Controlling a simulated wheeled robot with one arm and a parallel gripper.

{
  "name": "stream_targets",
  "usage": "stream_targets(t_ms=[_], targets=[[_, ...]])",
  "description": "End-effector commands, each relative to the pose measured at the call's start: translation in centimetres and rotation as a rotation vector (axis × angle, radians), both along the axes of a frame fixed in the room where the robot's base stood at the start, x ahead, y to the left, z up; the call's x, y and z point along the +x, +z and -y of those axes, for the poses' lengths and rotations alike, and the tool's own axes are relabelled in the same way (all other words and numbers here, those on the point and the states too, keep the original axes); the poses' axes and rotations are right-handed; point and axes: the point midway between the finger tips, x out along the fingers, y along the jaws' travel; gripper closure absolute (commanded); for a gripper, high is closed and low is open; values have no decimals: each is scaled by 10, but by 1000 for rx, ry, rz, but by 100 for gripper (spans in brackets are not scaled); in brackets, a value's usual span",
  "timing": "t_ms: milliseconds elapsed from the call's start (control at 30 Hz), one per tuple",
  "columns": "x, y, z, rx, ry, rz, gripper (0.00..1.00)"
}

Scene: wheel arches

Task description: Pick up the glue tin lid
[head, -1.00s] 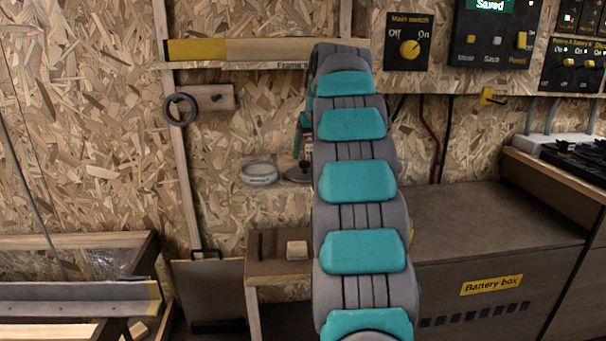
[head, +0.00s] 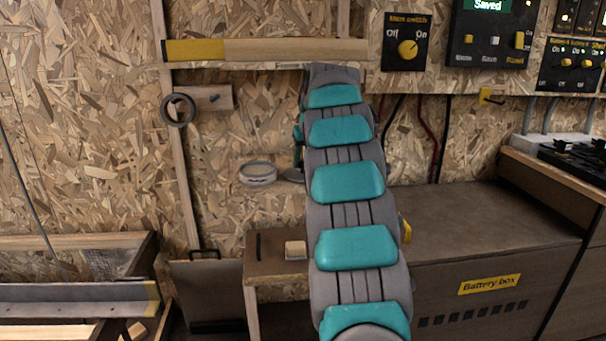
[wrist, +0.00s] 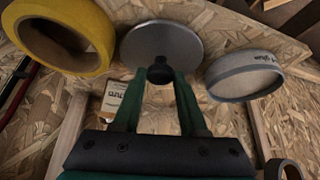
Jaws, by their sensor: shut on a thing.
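The glue tin lid is a flat grey disc (wrist: 165,42) with a dark knob (wrist: 158,72), at the top middle of the wrist view. My gripper (wrist: 159,76) has its green fingers shut on the knob. A round, shallow grey tin with lettering (wrist: 243,76) is right of the lid in the wrist view. It also shows in the head view (head: 257,173).
A big yellow ring (wrist: 62,60) is close to the lid's left in the wrist view. A dark ring (head: 178,110) hangs on the chipboard wall. A small table (head: 268,268) with a pale block (head: 295,250) stands below. The battery box (head: 480,215) is at the right.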

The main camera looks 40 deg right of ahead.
Motion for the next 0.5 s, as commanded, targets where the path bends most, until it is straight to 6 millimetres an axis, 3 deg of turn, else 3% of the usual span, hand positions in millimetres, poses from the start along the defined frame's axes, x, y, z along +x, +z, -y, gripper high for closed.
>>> stream_targets(t_ms=[33, 267, 500], targets=[[0, 0, 0, 0, 0, 0, 76], [0, 0, 0, 0, 0, 0, 100], [0, 0, 0, 0, 0, 0, 100]])
